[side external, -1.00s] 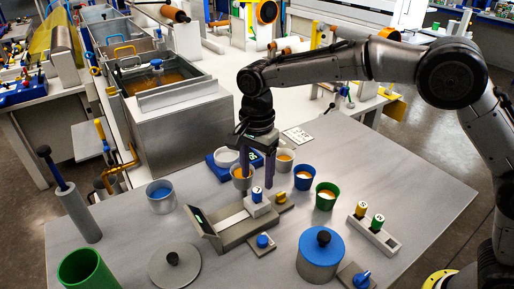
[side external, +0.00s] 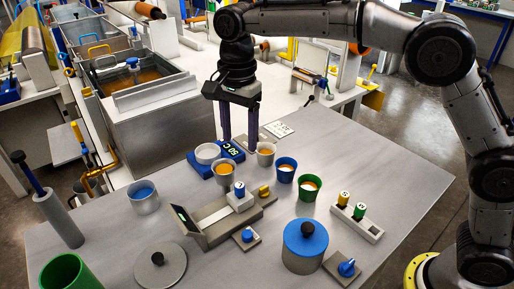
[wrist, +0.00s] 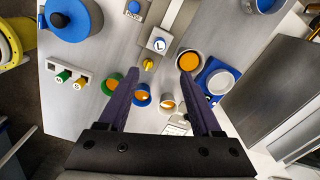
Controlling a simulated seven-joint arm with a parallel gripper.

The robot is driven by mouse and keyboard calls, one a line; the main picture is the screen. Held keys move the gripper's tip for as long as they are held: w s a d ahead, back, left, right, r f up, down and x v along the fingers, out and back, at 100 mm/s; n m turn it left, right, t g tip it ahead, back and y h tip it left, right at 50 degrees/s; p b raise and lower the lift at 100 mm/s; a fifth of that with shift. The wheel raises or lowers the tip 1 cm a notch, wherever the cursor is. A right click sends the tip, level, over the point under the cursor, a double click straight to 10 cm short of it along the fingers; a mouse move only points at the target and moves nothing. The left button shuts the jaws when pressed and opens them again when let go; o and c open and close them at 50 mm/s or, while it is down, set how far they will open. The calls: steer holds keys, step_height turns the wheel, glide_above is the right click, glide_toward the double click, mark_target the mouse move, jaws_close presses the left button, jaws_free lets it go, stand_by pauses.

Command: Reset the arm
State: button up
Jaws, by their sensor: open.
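My gripper (side external: 240,143) is open and empty. It points down in the air above the back part of the grey table (side external: 330,150), with its two purple fingers apart. In the wrist view, the fingertips (wrist: 158,78) have nothing between them. The block also shows in the wrist view (wrist: 158,45).
Near the fingers stand an orange-filled cup (side external: 222,175), a grey cup (side external: 265,155), a blue cup (side external: 285,172), a green cup (side external: 308,190) and a blue scale (side external: 205,168). A blue-lidded pot (side external: 305,250) stands in front. A metal bath (side external: 160,115) is behind left.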

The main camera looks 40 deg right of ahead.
steer(key=s+d+r+t, duration=0.3)
steer(key=s+d+r, duration=0.9)
steer(key=s+d, duration=0.15)
steer(key=s+d+f+n+t, duration=0.1)
steer(key=s+d+f+n, duration=0.1)
steer(key=s+f+n, duration=0.4)
steer(key=s+d+f+n+t, duration=0.1)
steer(key=s+d+f+n, duration=0.2)
steer(key=s+f+n, duration=0.3)
steer(key=s+n, duration=0.2)
steer(key=s, duration=0.1)
steer(key=shift+s+d+f, duration=0.15)
steer(key=shift+d+f, duration=0.2)
